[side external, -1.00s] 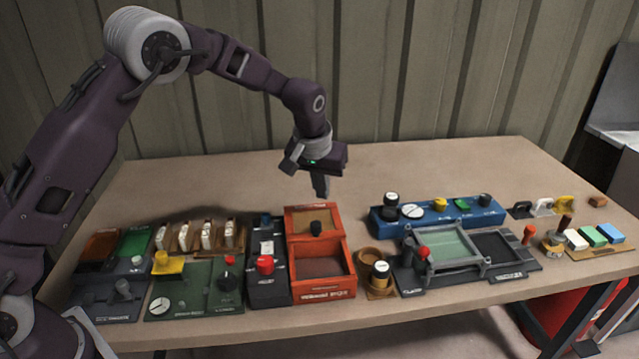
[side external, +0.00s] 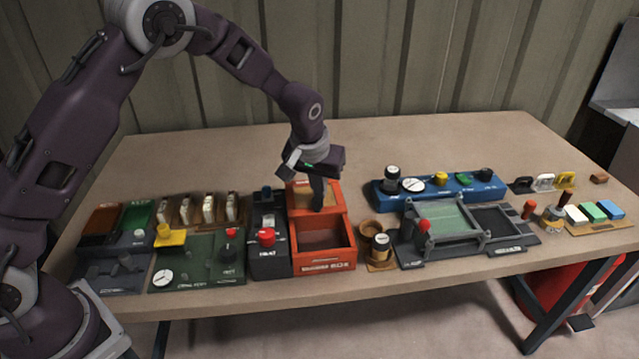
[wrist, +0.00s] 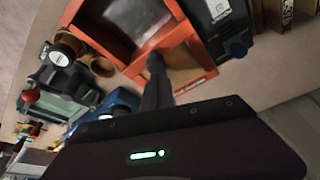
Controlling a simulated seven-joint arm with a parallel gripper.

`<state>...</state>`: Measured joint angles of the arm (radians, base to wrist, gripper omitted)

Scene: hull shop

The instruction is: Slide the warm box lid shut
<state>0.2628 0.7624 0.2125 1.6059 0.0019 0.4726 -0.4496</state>
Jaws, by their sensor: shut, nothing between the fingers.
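The warm box is an orange-red box (side external: 325,266) at the front middle of the table. Its front compartment is open and empty. The tan lid (side external: 302,194) lies over the back part of the box; it also shows in the wrist view (wrist: 188,72). A black knob (wrist: 155,61) stands near the lid's edge by the opening. My gripper (side external: 317,203) is shut and points down over the lid, its fingertips at the knob. In the side view the fingers largely hide the knob. I cannot tell whether they touch it.
A dark panel with a red button (side external: 266,237) stands against the box's left side. A blue panel (side external: 440,192) lies to the back right. The table behind the box is clear.

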